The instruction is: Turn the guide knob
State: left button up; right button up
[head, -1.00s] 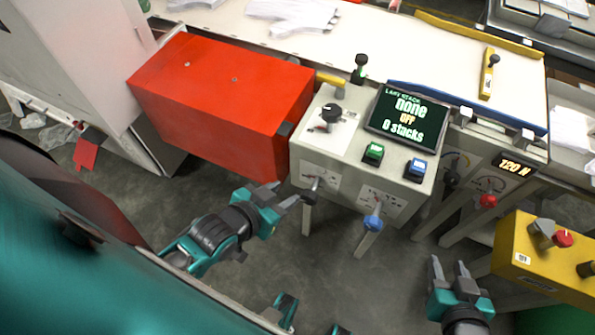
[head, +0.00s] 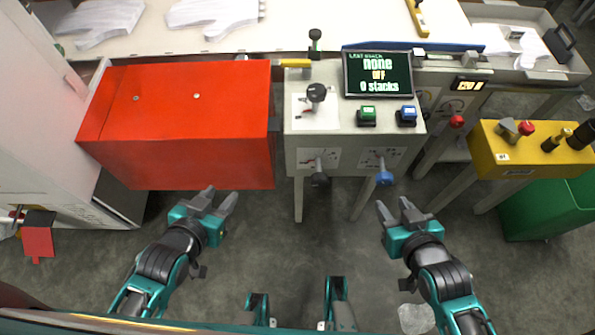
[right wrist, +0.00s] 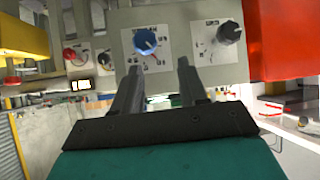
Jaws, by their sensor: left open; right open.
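The grey console's front face carries a black knob (head: 320,179) and a blue knob (head: 384,178), each over a marked white plate. I cannot read which one is the guide knob. In the right wrist view, the blue knob (right wrist: 145,41) is just beyond my fingertips and the black knob (right wrist: 229,32) is to its right. My right gripper (head: 393,203) is open and empty, below and in front of the blue knob, apart from it. My left gripper (head: 220,194) is open and empty, left of the black knob, near the red box's lower front edge.
The red box (head: 180,120) adjoins the console (head: 300,140) on the left. On its top are a lever (head: 316,93), a green button (head: 367,115), a blue button (head: 406,115) and a screen (head: 378,73). A yellow box (head: 495,150) stands right. Floor between my arms is clear.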

aim_at(319, 180)
jog(key=k+j, duration=0.1)
jog(key=j, duration=0.8)
jog(key=k+j, duration=0.15)
jog(key=j, duration=0.3)
